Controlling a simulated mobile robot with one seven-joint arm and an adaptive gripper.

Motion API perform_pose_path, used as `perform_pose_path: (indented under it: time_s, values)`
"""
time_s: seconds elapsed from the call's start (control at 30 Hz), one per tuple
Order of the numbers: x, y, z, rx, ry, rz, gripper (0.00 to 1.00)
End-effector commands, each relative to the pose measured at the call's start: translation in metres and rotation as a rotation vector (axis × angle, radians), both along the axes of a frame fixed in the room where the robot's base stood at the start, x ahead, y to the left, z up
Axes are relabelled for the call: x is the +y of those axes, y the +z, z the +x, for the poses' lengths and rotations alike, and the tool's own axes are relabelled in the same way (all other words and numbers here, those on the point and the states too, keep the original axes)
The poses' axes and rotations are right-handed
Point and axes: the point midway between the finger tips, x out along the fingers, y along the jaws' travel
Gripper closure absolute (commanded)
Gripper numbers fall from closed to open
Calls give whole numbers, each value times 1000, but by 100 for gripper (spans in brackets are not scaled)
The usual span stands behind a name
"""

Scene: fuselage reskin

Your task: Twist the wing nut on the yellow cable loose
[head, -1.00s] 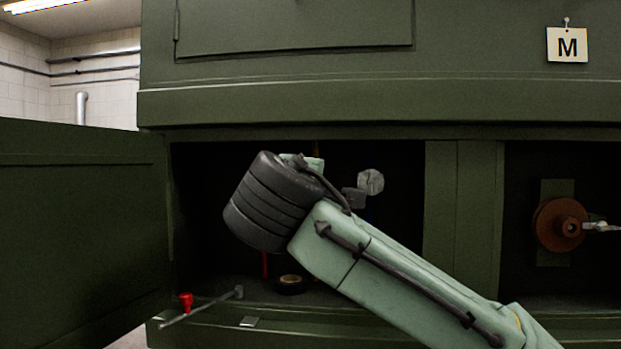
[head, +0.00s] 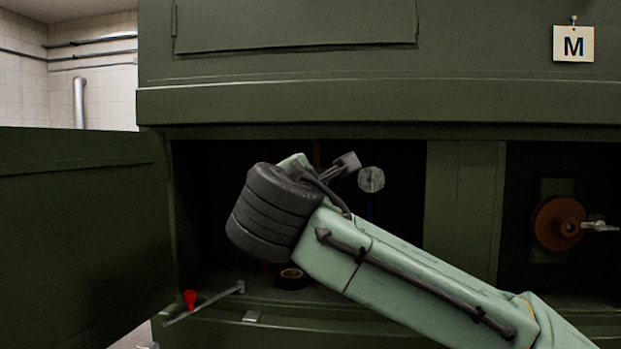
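My gripper (head: 345,163) is inside the dark open compartment, mostly hidden behind my own wrist. One dark grey finger part shows, pointing right. I cannot tell whether it is open or shut. A grey, roughly round piece (head: 371,179) is just right of it, above a thin blue line (head: 370,207) that looks like a cable. A small gap seems to show between finger and piece; depth is unclear. An orange strand (head: 317,154) and a red strand (head: 266,266) show in part. I see no yellow cable and cannot make out its wing nut; my arm covers much of the compartment.
An open green door (head: 80,230) stands at the left. A dark tape roll (head: 292,277) lies on the compartment floor. A metal rod (head: 205,302) with a red piece (head: 190,298) juts at the front edge. A green post (head: 463,205) separates the right bay, with its brown disc (head: 558,223).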

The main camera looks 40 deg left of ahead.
Motion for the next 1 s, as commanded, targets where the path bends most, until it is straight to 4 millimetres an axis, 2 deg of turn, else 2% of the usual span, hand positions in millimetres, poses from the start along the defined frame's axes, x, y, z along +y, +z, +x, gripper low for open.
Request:
perform_pose_path:
  time_s: [0.03,0.47,0.5,0.77,1.0]
  values:
    - [1,-5,-1,4,0,-15,100]
    - [1,-6,0,0,0,-22,100]
    - [1,-6,0,1,0,-23,87]
    - [0,-4,0,-2,1,-17,70]
    - [0,-2,0,-4,0,-14,68]
